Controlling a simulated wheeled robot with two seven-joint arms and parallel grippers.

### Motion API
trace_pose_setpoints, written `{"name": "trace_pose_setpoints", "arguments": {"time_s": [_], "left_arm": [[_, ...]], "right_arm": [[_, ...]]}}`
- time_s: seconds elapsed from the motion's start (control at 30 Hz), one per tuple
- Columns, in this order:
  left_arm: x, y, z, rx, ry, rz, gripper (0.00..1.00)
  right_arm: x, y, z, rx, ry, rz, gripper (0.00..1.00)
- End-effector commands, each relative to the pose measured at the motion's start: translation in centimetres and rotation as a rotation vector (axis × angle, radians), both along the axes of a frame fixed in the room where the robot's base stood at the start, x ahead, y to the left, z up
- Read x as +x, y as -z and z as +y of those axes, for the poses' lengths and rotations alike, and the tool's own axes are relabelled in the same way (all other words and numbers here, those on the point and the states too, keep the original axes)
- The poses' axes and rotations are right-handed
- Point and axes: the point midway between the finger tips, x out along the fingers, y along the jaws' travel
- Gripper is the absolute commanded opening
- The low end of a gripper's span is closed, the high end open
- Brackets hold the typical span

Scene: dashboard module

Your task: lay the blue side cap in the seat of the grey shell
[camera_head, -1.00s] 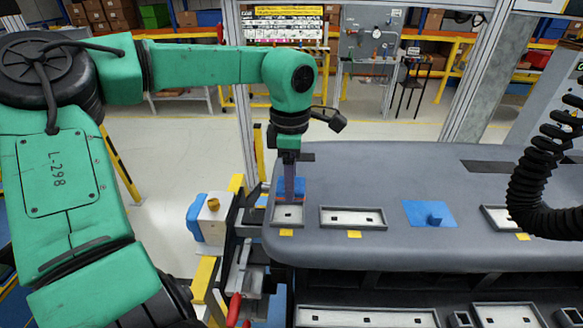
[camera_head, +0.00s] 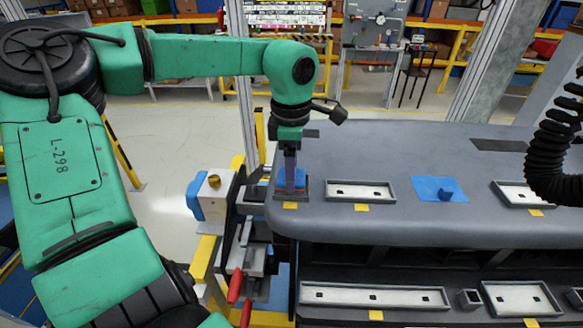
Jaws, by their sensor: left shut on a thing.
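The grey shell (camera_head: 400,225) is a long rounded panel across the right half of the view. Several pale recessed seats line its front edge, with yellow tabs below them. My left gripper (camera_head: 290,189) points straight down over the seat at the shell's left end. It is shut on a blue side cap (camera_head: 301,178), which shows partly behind the fingers. The cap is at or just above that seat; I cannot tell whether it touches. The fingers hide much of the seat. My right gripper is not in view.
Another blue piece (camera_head: 438,189) with a small knob lies on the shell. A white-and-blue clamp unit (camera_head: 212,194) with red handles stands left of the shell. A black corrugated hose (camera_head: 550,150) hangs at the right. A lower panel (camera_head: 375,297) has more seats.

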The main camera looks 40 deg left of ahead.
Motion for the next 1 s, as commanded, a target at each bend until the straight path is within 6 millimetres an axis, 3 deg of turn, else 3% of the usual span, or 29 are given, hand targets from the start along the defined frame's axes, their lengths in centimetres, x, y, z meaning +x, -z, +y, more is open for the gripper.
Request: {"name": "trace_pose_setpoints", "arguments": {"time_s": [0.33, 0.37, 0.4, 0.43, 0.77, 0.87, 1.0], "left_arm": [[0.0, 0.6, 0.0, 0.0, 0.0, 0.0, 0.14], [0.0, 0.6, 0.0, 0.0, 0.0, 0.0, 0.76], [0.0, 0.6, 0.0, 0.0, 0.0, 0.0, 0.92], [0.0, 0.6, 0.0, 0.0, 0.0, 0.0, 1.0], [0.0, 0.1, 0.0, 0.001, -0.001, -0.001, 1.0], [0.1, -1.0, 0.0, 0.001, -0.001, -0.003, 1.0], [0.1, -4.3, 0.0, 0.003, -0.002, -0.005, 1.0]], "right_arm": [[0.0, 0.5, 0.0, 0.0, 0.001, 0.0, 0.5], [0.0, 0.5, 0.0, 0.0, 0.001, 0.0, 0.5], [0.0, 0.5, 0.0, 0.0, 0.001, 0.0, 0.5], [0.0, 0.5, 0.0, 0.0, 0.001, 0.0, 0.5], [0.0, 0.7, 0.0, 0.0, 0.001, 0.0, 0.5], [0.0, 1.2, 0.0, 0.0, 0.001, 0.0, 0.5], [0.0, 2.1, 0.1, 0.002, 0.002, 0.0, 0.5]]}}
